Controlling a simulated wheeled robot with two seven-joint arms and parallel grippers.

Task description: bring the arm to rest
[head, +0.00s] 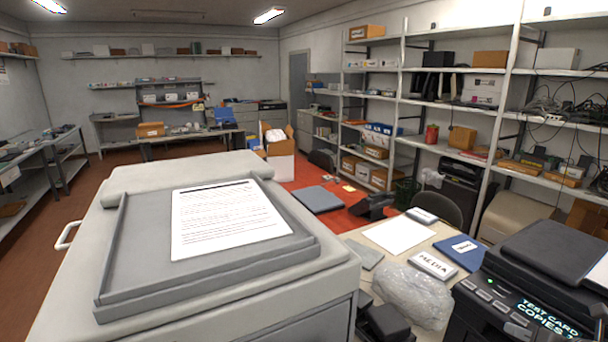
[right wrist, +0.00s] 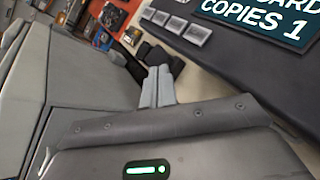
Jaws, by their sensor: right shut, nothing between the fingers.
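My right gripper (right wrist: 158,87) shows in the right wrist view, its two pale grey fingers together with nothing between them. Its dark body with a green-lit panel fills the bottom of that view. The fingertips are beside dark block shapes (right wrist: 160,58); I cannot tell whether they touch. In the head view, dark shapes show at the bottom between the grey copier (head: 160,290) and the black printer (head: 470,318); I cannot tell clearly what they are. My left gripper is not seen.
A clear bag (head: 412,294), a white labelled box (head: 433,264), a blue folder (head: 460,250) and a paper sheet (head: 400,235) lie on the table. The printer screen (right wrist: 260,18) is close on the right in the wrist view. Shelves (head: 455,98) line the right wall.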

